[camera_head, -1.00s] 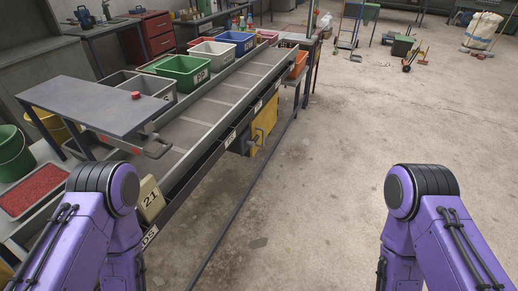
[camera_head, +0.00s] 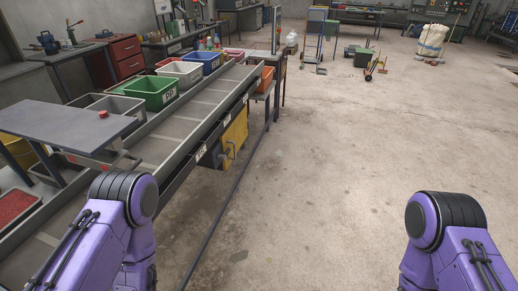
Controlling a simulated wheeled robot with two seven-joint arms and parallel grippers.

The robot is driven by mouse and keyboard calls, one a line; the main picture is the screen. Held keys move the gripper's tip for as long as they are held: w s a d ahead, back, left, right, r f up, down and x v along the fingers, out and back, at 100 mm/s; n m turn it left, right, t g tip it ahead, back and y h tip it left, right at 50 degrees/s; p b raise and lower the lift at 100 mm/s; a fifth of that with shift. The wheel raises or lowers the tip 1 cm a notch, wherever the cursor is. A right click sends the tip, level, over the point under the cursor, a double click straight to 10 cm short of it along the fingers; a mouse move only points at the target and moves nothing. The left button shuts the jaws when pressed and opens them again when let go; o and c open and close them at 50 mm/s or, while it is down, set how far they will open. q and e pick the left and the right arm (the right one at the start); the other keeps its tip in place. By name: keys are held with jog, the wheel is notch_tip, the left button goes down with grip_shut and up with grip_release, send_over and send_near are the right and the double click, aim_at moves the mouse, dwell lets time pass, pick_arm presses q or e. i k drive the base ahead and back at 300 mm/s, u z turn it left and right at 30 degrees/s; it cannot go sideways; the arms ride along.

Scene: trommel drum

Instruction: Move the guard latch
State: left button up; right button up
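I cannot clearly pick out the guard latch. A yellow box (camera_head: 234,138) with a grey bent handle (camera_head: 230,152) hangs on the side of the long grey trough (camera_head: 172,140). A grey bar-like part under the plate's right edge is partly hidden by my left arm. My purple arms show at lower left and lower right; neither gripper is in view.
Green (camera_head: 152,92), white (camera_head: 181,73) and blue (camera_head: 206,61) bins stand along the trough's far side. An orange bin (camera_head: 264,79) is at its far end. A long rail (camera_head: 225,195) runs low along its right side. The concrete floor (camera_head: 330,170) to the right is clear.

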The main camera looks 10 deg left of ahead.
aim_at(222, 158)
jog(key=z, duration=0.15)
jog(key=i, duration=1.45)
jog(key=u, duration=0.45)
